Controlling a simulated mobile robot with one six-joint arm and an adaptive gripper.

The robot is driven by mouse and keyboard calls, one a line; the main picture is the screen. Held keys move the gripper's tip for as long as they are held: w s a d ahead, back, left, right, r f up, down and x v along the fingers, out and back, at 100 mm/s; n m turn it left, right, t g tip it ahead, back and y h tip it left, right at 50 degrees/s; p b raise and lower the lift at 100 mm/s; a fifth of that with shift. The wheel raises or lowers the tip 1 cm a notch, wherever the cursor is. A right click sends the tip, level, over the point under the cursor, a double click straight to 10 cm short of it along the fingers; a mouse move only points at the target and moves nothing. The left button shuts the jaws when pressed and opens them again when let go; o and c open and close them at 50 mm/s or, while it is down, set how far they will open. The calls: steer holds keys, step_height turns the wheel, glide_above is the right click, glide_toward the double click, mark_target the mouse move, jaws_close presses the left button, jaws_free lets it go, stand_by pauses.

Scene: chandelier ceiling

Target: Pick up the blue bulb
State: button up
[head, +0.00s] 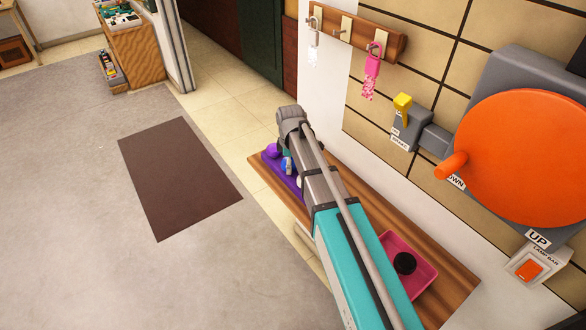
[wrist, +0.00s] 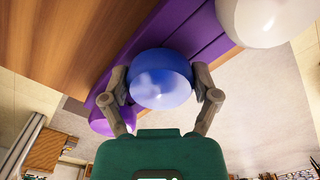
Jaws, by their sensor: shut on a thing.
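The blue bulb (wrist: 162,70) is between the two fingers of my gripper (wrist: 160,88) in the wrist view, and the gripper is shut on it. A small part of the blue bulb (head: 287,164) shows in the head view beside my arm. The purple tray (wrist: 198,40) lies behind the bulb in the wrist view; its edge also shows in the head view (head: 277,176). I cannot tell whether the bulb still touches the tray. In the head view my arm hides the fingers and much of the tray.
A purple bulb (wrist: 110,121) and a white bulb (wrist: 262,18) are close on either side. The wooden shelf (head: 449,283) also holds a pink tray (head: 420,265) with a black round thing (head: 404,263). An orange wheel (head: 525,155) is on the wall at right.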

steer(key=shift+r, duration=0.2)
step_height(320, 180, up, 2)
steer(key=p, duration=0.2)
steer(key=shift+p, duration=0.3)
steer(key=s+r+p, duration=1)
steer(key=s, duration=0.4)
steer(key=shift+r, duration=0.3)
steer(key=shift+s, duration=0.2)
stand_by(0.5)
